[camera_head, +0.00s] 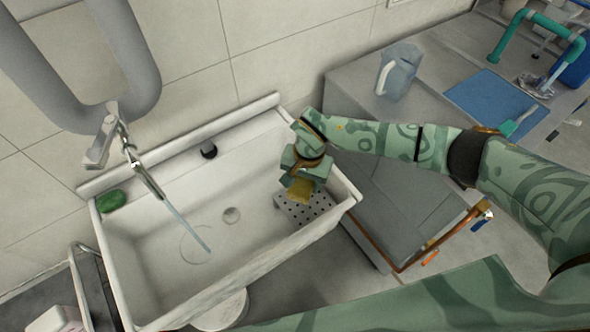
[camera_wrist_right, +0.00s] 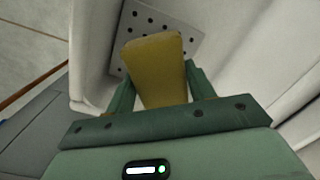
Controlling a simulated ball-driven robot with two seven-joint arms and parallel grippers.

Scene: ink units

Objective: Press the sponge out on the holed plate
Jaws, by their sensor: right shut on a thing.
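My right gripper (camera_head: 297,181) reaches into the right end of the white sink and is shut on a yellow sponge (camera_head: 300,192). The sponge also shows in the right wrist view (camera_wrist_right: 158,68), held between the two green fingers (camera_wrist_right: 158,88). The grey holed plate (camera_head: 311,207) lies at the right end of the sink. In the wrist view the plate (camera_wrist_right: 182,22) shows behind the sponge, which hides part of it. I cannot tell whether the sponge touches the plate. My left gripper is not in view.
The white sink (camera_head: 150,285) has a drain in its floor, and a stream of water runs from the tap (camera_head: 135,160) into it. A green object (camera_head: 111,201) lies on the left rim. A clear jug (camera_head: 398,72) and a blue mat (camera_head: 497,103) are on the counter at right.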

